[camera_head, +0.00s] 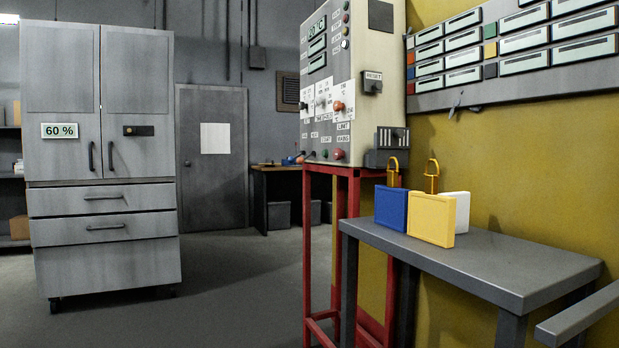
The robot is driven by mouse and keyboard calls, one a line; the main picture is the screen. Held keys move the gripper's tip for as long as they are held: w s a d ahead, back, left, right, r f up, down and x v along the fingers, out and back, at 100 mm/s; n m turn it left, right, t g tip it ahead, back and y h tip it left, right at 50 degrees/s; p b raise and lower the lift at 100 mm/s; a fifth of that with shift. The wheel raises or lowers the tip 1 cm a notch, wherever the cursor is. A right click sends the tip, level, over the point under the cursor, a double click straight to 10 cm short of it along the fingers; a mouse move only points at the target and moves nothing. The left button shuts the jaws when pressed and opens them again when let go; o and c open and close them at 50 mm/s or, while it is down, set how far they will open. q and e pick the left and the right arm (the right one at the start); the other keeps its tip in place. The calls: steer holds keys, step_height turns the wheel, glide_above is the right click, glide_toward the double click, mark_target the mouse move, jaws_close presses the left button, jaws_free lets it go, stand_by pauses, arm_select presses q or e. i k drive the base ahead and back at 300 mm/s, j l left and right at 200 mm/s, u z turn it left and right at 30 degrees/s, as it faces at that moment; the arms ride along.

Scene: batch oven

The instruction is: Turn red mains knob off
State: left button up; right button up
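The control panel (325,75) is a light box on a red stand, turned partly away from me. An orange-red knob (338,106) sits on a white plate at its middle right. A red round control (339,154) is at its lower edge, under small labels, one of which seems to read MAINS. I cannot tell for sure which of the two is the mains knob, or how either is turned. A green control (325,154) is beside the lower red one. Neither of my grippers is in view.
A grey table (470,257) at right holds a blue padlock (391,209), a yellow padlock (431,219) and a white block (456,207). The red stand (340,250) is left of it. A grey cabinet (104,111) stands at left. The floor between is clear.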

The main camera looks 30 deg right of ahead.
mark_target(338, 153)
steer(key=i+j+z, duration=0.1)
steer(key=i+z, duration=0.35)
steer(key=i+j+z, duration=0.15)
steer(key=z, duration=0.3)
steer(key=i+j+z, duration=0.45)
steer(key=k+l, duration=0.1)
